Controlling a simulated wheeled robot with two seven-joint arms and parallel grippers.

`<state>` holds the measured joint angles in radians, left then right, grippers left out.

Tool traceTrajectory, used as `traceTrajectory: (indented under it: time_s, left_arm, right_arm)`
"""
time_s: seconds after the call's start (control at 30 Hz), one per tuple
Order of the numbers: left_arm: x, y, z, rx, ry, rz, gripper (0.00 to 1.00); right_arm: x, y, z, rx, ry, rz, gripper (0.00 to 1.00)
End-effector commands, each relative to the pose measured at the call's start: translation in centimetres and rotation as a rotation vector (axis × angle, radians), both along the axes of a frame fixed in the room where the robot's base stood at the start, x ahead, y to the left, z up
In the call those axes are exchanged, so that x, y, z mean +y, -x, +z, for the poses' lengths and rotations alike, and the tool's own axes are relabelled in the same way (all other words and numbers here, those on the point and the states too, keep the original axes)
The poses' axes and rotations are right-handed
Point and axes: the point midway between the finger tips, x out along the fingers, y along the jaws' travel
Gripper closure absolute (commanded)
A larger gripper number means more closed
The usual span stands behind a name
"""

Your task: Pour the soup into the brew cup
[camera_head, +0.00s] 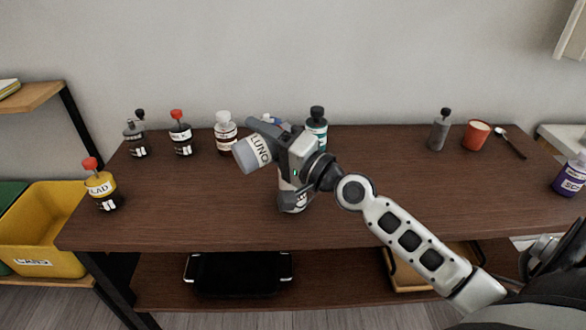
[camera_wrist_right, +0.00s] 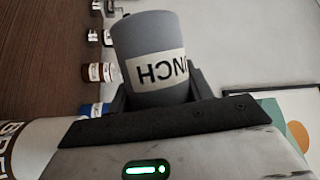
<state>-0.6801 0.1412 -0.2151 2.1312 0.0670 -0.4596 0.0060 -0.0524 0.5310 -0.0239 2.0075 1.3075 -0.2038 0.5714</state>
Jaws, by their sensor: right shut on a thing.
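My right gripper (camera_head: 275,143) is shut on a grey cylindrical container (camera_head: 247,154) with a cream label reading part of "LUNCH". The container is tilted, leaning to the left above the table. In the right wrist view the same container (camera_wrist_right: 148,35) sits between the two fingers. The brew cup (camera_head: 294,200), white with a dark label, stands on the table below the gripper, which hides its upper part. In the right wrist view the cup (camera_wrist_right: 30,140) shows at the lower left with "BRE" on it. Any soup is not visible. My left gripper is not in view.
Several labelled bottles stand along the back, including a white-capped one (camera_head: 226,130) and a teal-labelled one (camera_head: 317,125). An orange cup (camera_head: 476,135) and spoon (camera_head: 510,143) are back right. The table's front (camera_head: 190,225) is clear.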

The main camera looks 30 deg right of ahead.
Motion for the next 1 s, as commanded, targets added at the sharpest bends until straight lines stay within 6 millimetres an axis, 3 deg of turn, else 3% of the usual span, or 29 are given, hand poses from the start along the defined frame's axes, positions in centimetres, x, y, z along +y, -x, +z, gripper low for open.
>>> traceTrajectory:
  time_s: [1.0]
  left_arm:
    - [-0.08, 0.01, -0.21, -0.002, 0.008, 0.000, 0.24]
  right_arm:
    - [-0.15, 0.01, 0.46, -0.006, -0.070, 0.000, 0.76]
